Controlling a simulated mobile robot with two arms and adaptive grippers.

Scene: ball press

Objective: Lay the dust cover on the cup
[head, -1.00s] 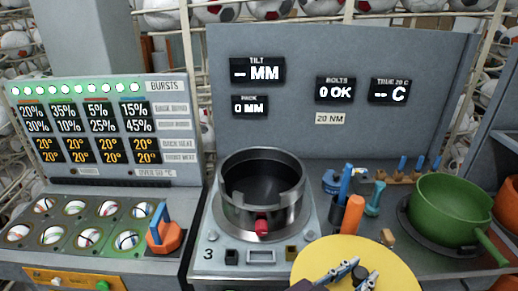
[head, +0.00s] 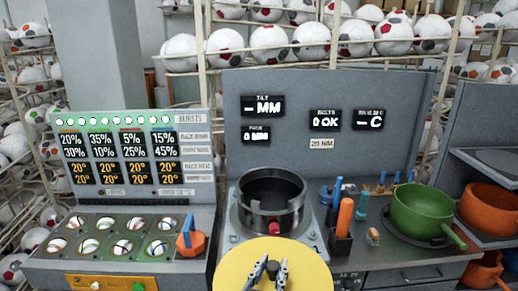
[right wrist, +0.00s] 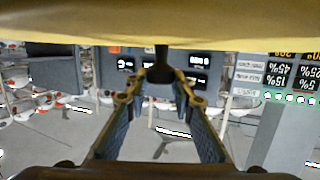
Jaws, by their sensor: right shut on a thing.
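The dust cover is a flat round yellow disc (head: 236,272) with a dark knob in its middle. My right gripper (head: 271,268) is shut on this knob and holds the cover. In the right wrist view the yellow cover (right wrist: 160,28) fills the top edge and the dark knob sits between the fingertips (right wrist: 158,82). The cup is a round, open metal vessel with notches in its rim (head: 257,212), standing on a grey press base. The cover is on the near side of the cup and hides part of the base front. My left gripper is not in view.
A panel of balls (head: 120,236) and an orange block with a blue handle (head: 190,238) are to the left. A tool holder with an orange handle (head: 344,216) and a green pot (head: 420,208) are to the right. A grey display panel (head: 325,165) stands behind.

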